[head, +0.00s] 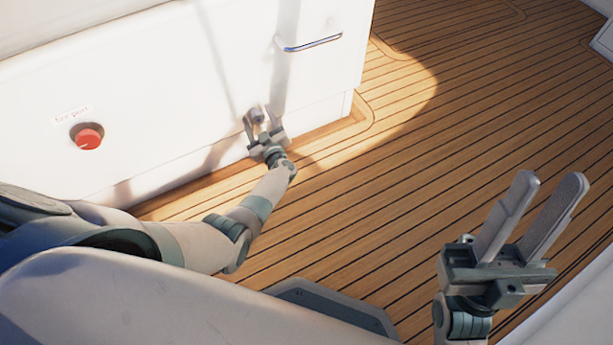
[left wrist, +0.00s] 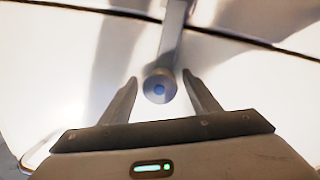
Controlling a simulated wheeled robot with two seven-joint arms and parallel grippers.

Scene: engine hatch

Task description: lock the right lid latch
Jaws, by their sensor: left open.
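The latch (head: 257,113) is a small grey metal piece low on the white panel. In the left wrist view, it shows as a round end with a dark blue-grey centre (left wrist: 159,88) and a flat grey bar (left wrist: 172,40) running up from it. My left gripper (head: 259,118) is at the latch, its fingers open. In the left wrist view, the two fingers (left wrist: 159,78) stand on either side of the round end, with a visible gap at each side. My right gripper (head: 548,183) is open and empty, far to the right over the deck.
The white panel (head: 160,80) carries a red knob (head: 88,138) under a "fire port" label (head: 72,114) at left and a metal bar handle (head: 308,44) at upper right. The planked wooden deck (head: 400,180) is clear on the right. A dark seam (left wrist: 235,36) crosses above the latch.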

